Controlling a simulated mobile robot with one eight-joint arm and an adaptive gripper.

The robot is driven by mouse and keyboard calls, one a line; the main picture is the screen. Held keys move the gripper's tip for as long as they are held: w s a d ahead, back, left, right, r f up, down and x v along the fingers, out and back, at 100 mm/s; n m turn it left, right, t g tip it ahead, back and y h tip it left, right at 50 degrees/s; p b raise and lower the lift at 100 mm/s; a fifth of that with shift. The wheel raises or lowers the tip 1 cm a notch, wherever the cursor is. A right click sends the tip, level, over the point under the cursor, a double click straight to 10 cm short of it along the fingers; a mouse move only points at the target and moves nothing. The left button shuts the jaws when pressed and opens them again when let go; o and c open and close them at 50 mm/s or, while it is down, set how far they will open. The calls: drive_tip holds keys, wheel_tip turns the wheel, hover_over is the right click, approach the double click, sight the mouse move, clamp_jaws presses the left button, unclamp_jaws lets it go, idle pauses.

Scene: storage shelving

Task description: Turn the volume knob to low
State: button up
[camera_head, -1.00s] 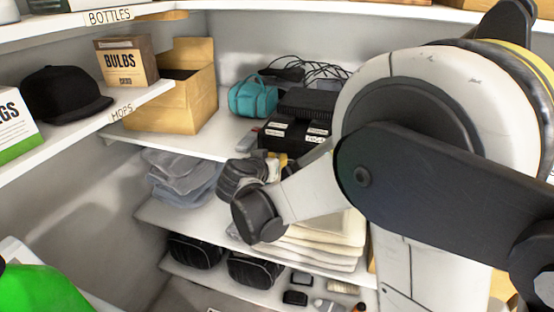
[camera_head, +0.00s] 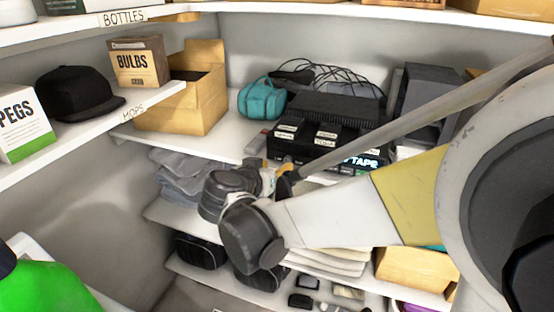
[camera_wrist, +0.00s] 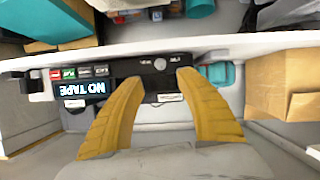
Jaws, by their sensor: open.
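A black tape player (camera_head: 340,108) stands on the middle shelf in the head view, with a lit display on its front. In the wrist view its front panel (camera_wrist: 110,85) shows a lit "NO TAPE" display and a row of small buttons. A small round pale knob (camera_wrist: 160,63) shows on the panel, with white marks on both sides. Which mark its pointer faces is too small to tell. My gripper (camera_wrist: 157,77) is open, its two yellow fingers pointing at the panel on either side below the knob. Contact cannot be told. In the head view my wrist partly hides the fingers.
A teal bag (camera_head: 262,98) and cardboard box (camera_head: 186,97) stand left of the player. A dark grey box (camera_head: 430,100) is on its right. Cables lie behind it. Folded grey cloth (camera_head: 182,175) lies on the shelf below. The shelf edge runs close to my gripper.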

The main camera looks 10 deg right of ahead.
drive_tip(key=v, duration=0.3)
drive_tip(key=shift+s+a, duration=0.1)
drive_tip(key=w+d+f+m, duration=0.1)
drive_tip(key=w+d, duration=0.1)
drive_tip(key=w, duration=0.1)
drive_tip(key=w+d+f, duration=0.2)
drive_tip(key=w, duration=0.1)
drive_tip(key=w+d+f+m+t+y, duration=0.1)
drive_tip(key=w+d, duration=0.1)
drive_tip(key=w, duration=0.1)
drive_tip(key=shift+d+f+m, duration=0.25)
drive_tip(key=shift+f+m, duration=0.05)
drive_tip(key=shift+s, duration=0.2)
clamp_jaws()
